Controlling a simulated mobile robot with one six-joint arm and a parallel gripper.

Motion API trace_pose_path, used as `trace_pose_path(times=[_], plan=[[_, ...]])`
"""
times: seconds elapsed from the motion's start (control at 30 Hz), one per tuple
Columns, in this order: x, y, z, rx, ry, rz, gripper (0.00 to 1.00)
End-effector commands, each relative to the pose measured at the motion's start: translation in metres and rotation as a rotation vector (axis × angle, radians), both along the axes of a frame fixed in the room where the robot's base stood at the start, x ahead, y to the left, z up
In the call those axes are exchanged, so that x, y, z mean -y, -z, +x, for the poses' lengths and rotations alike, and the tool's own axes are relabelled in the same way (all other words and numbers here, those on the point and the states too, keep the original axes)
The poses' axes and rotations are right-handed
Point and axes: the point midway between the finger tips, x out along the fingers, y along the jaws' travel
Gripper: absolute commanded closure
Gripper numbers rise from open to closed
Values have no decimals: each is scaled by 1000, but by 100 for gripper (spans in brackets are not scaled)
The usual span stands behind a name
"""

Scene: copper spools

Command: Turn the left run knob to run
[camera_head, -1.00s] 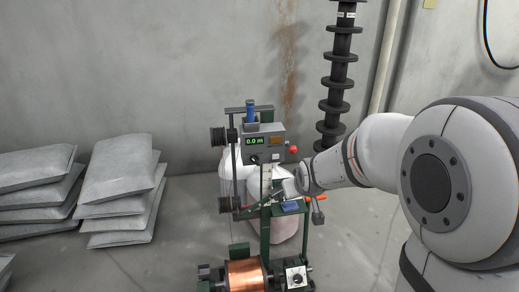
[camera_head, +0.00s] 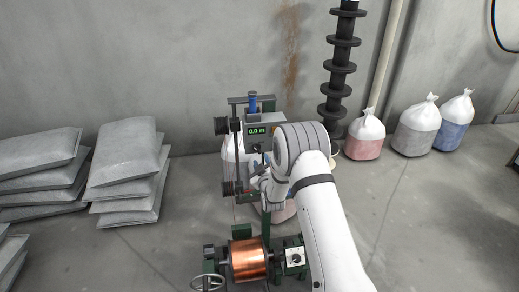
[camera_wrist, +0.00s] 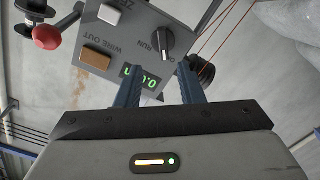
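The control panel of the winding machine shows in the wrist view, tilted in the picture. On it the black run knob (camera_wrist: 161,43) has a pale pointer line, with the word RUN beside it. The panel's green display (camera_head: 257,131) reads 0.0 m in the head view, and this display also shows in the wrist view (camera_wrist: 141,80). My gripper (camera_wrist: 160,76) is open, its two blue fingers apart and empty below the knob in the picture. The knob appears beyond the fingertips, not between them.
A copper spool (camera_head: 247,259) sits low in the machine. Grey sacks (camera_head: 128,165) are stacked left; tied bags (camera_head: 417,127) stand right.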

Motion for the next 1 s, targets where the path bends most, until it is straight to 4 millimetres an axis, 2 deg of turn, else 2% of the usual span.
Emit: trace_pose_path(times=[0.23,0.7,1.0], plan=[[-5,7,6,47,-4,-10,65],[-17,6,65,46,-3,-10,65],[-18,8,76,45,-3,-10,65]])
